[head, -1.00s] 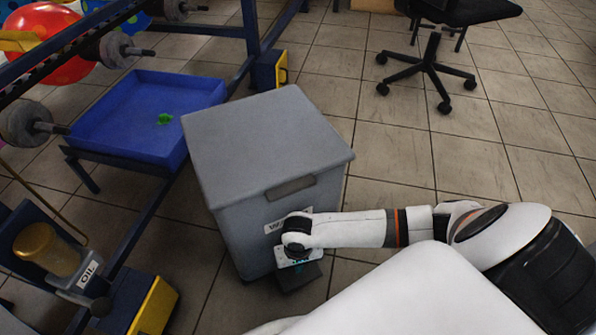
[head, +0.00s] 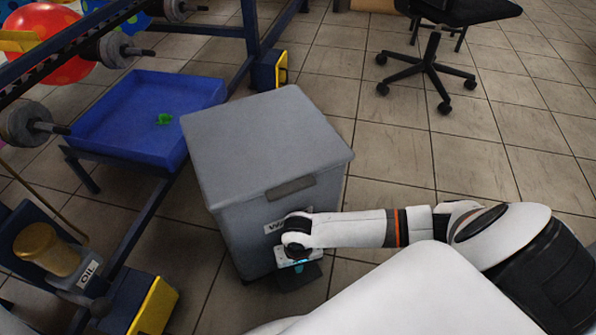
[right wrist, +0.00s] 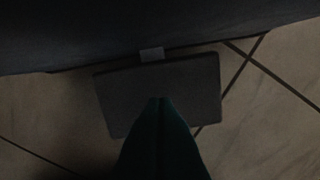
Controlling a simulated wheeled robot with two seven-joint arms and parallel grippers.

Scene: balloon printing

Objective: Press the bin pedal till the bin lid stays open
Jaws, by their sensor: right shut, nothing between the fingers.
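The grey bin (head: 262,150) stands on the tiled floor with its lid (head: 265,140) shut. Its dark pedal (head: 300,277) sticks out low at the front. My right gripper (head: 297,264) is in front of the bin and above the pedal, pointing down; my wrist hides part of the bin's label. In the right wrist view, the closed fingertips (right wrist: 160,100) overlap the pedal (right wrist: 200,85). I cannot tell whether they touch it. The right gripper is shut and empty. My left gripper is not in view.
A blue tray (head: 110,115) with a small green item (head: 164,119) is left of the bin. A yellow and blue machine part with an oil container (head: 47,250) is at the lower left. A black wheeled chair (head: 432,70) stands behind. The floor on the right is clear.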

